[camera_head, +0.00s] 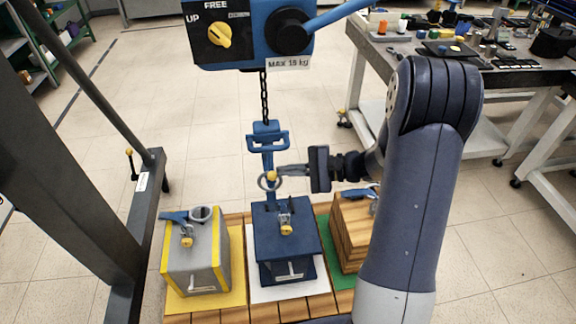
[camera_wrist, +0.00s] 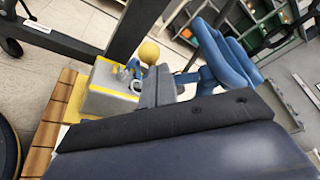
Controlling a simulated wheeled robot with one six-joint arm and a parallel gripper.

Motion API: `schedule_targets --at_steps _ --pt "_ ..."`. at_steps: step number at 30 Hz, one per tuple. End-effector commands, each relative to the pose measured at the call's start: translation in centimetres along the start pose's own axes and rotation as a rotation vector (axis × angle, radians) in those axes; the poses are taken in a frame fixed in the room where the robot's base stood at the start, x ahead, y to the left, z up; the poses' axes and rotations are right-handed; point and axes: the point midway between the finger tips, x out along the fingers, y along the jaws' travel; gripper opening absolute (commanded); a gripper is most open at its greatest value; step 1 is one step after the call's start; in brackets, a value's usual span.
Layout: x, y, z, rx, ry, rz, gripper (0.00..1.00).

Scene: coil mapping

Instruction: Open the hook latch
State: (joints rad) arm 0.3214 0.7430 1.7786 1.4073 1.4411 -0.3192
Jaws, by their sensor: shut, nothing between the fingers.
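The blue hook (camera_head: 266,150) hangs from a chain above the middle dark blue box, with a crossbar handle across its upper part. A small yellow knob (camera_head: 271,175) sits low on the hook, by a grey ring (camera_head: 263,184); this is probably the latch, and whether it is open is too small to tell. My gripper (camera_head: 283,171) reaches in from the right, shut, its tips close beside the knob. In the wrist view the yellow knob (camera_wrist: 149,52) is just past the fingers (camera_wrist: 157,88), and the hook (camera_wrist: 228,58) is on their right. Contact cannot be told.
The dark blue box (camera_head: 268,245) stands on a white mat. A grey-yellow box (camera_head: 188,268) is on its left and a wooden box (camera_head: 350,235) on its right. The blue hoist (camera_head: 250,50) is overhead, with a grey frame post (camera_head: 75,150) at left and a cluttered workbench (camera_head: 470,75) behind.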

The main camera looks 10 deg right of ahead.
Motion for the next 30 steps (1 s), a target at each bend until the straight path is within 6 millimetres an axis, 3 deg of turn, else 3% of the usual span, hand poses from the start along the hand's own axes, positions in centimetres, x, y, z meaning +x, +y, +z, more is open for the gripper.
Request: schedule_targets --at_steps 1,14,30 --pt "-0.2 -0.9 0.7 0.041 -0.001 0.015 0.0" --pt "-0.6 -2.8 1.8 0.344 -0.002 0.12 0.0" --pt "-0.6 -3.6 2.0 0.336 -0.002 0.116 0.0"
